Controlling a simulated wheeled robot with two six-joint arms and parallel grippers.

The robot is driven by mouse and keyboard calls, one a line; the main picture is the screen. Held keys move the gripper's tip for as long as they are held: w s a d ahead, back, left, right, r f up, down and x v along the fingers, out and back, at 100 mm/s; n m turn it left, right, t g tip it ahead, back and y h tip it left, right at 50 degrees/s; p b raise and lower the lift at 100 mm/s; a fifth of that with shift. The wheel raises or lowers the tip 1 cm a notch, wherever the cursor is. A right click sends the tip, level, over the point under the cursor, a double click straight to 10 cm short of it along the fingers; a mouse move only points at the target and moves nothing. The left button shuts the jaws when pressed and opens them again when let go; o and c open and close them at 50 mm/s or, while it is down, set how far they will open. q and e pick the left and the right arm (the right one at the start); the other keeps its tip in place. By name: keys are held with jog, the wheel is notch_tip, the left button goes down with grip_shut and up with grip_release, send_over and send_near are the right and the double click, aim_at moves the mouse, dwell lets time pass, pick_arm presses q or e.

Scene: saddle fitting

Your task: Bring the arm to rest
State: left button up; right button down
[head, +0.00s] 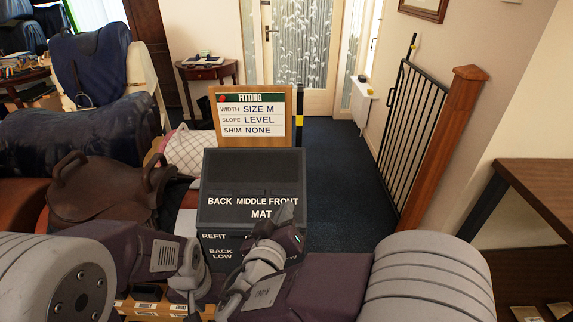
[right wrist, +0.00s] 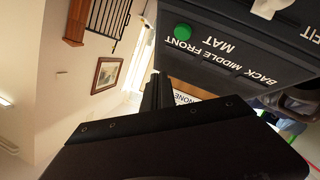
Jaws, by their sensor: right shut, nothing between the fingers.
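My right gripper (head: 285,212) is in front of the black labelled box (head: 250,172), near its lower right part in the head view. In the right wrist view its dark fingers (right wrist: 156,95) are together with nothing between them, and the box's MAT label is beyond. I cannot tell whether they touch the box. My left arm reaches in from the lower left. Its wrist end (head: 188,278) is low, left of the box, and its fingers are not clear. A brown saddle (head: 100,195) sits left of the box.
A fitting board (head: 253,118) behind the box reads SIZE M, LEVEL, NONE. A green round button (right wrist: 183,31) shows on the box in the right wrist view. Dark blue covered forms (head: 80,130) stand left. Open carpet (head: 340,165) lies right of the box, before a black gate (head: 400,135).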

jog(key=w+d+r+m+g+h+p, duration=0.1)
jog(key=w+d+m+h, duration=0.1)
jog(key=d, duration=0.4)
jog(key=w+d+r+m+g+h+p, duration=0.1)
jog(key=w+d+m+h, duration=0.15)
jog(key=d, duration=0.25)
jog(key=s+d+f+m+g+h, duration=0.1)
jog(key=s+d+f+m+g, duration=0.15)
jog(key=d, duration=0.45)
jog(key=s+d+f+m+g+h, duration=0.1)
jog(key=s+d+m+g+h, duration=0.2)
jog(key=d, duration=0.4)
jog(key=s+d+f+m+g+y+p, duration=0.1)
jog(key=s+d+f+g+y, duration=0.1)
jog(key=s+d+f+g, duration=0.3)
jog(key=s+f+g+y+p, duration=0.1)
jog(key=s+f+g+y, duration=0.2)
jog(key=s, duration=0.4)
jog(key=a+f+n+y, duration=0.2)
jog(key=a+n+y, duration=0.1)
jog(key=a, duration=0.3)
jog(key=a+f+n+t+y, duration=0.1)
jog(key=a+f+n+y, duration=0.2)
jog(key=a+y, duration=0.1)
jog(key=shift+w+a+f+n, duration=0.15)
jog(key=shift+w+a+n, duration=0.2)
jog(key=shift+a, duration=0.55)
